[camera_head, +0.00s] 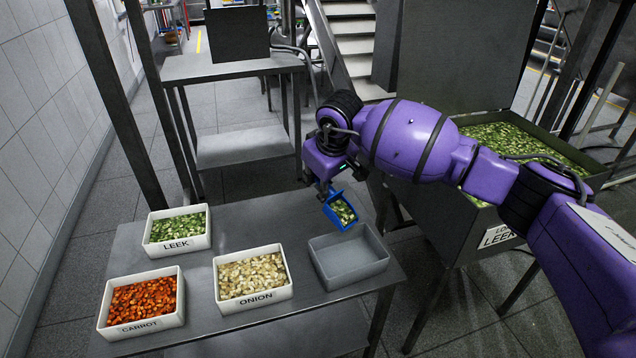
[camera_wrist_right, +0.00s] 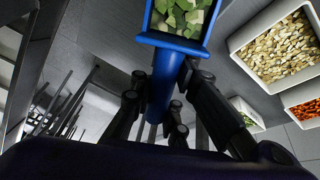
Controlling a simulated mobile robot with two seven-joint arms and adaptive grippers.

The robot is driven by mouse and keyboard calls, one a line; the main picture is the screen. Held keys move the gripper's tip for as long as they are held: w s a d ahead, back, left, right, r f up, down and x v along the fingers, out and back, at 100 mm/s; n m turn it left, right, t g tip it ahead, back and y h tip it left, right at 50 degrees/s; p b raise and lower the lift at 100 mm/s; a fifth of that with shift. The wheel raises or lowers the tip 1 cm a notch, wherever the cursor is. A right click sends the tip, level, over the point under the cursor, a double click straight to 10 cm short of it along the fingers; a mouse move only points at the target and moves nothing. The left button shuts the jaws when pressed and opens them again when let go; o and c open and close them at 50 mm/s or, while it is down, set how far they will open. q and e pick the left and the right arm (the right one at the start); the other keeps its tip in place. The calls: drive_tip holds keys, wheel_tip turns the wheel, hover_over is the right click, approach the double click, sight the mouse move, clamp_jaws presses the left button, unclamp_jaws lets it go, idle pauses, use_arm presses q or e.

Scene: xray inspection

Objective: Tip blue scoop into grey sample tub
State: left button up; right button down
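The blue scoop (camera_head: 341,209) holds chopped green and pale leek pieces. My right gripper (camera_head: 324,186) is shut on its handle, which shows between the fingers in the right wrist view (camera_wrist_right: 161,92). In the head view the scoop appears just above and behind the back rim of the grey sample tub, with its open front toward the tub. The grey sample tub (camera_head: 350,264) stands empty at the right end of the metal table. It cannot be made out in the right wrist view. My left gripper is in neither view.
White tubs of leek (camera_head: 178,248), carrot (camera_head: 143,326) and onion (camera_head: 230,303) stand on the metal table (camera_head: 200,282), left of the grey tub. A large metal bin (camera_head: 455,240) of leek pieces stands at the right, under my right arm. A machine frame stands behind.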

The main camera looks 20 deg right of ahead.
sight(334, 190)
drive_tip(key=s+t+b, duration=0.1)
drive_tip(key=s+d+t+y, duration=0.1)
drive_tip(key=t, duration=0.1)
drive_tip(key=shift+s+d+f+y+b, duration=0.1)
drive_tip(key=shift+s+d+y+b, duration=0.1)
drive_tip(key=shift+s+y+b, duration=0.15)
drive_tip(key=shift+s+d+t+b, duration=0.15)
drive_tip(key=shift+s+t+b, duration=0.1)
drive_tip(key=shift+t+b, duration=0.25)
drive_tip(key=shift+s+r+t+y, duration=0.25)
drive_tip(key=shift+r+t+y, duration=0.05)
drive_tip(key=shift+y, duration=0.05)
drive_tip(key=shift+s+d+r+t+b, duration=0.2)
drive_tip(key=shift+r+t+b, duration=0.1)
drive_tip(key=shift+b, duration=0.5)
drive_tip(key=shift+s+r+b, duration=0.15)
drive_tip(key=shift+r+b, duration=0.15)
drive_tip(key=shift+r, duration=0.05)
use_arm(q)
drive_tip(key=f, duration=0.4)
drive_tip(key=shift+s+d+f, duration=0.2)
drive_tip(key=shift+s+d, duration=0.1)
use_arm(e)
drive_tip(key=shift+r, duration=0.1)
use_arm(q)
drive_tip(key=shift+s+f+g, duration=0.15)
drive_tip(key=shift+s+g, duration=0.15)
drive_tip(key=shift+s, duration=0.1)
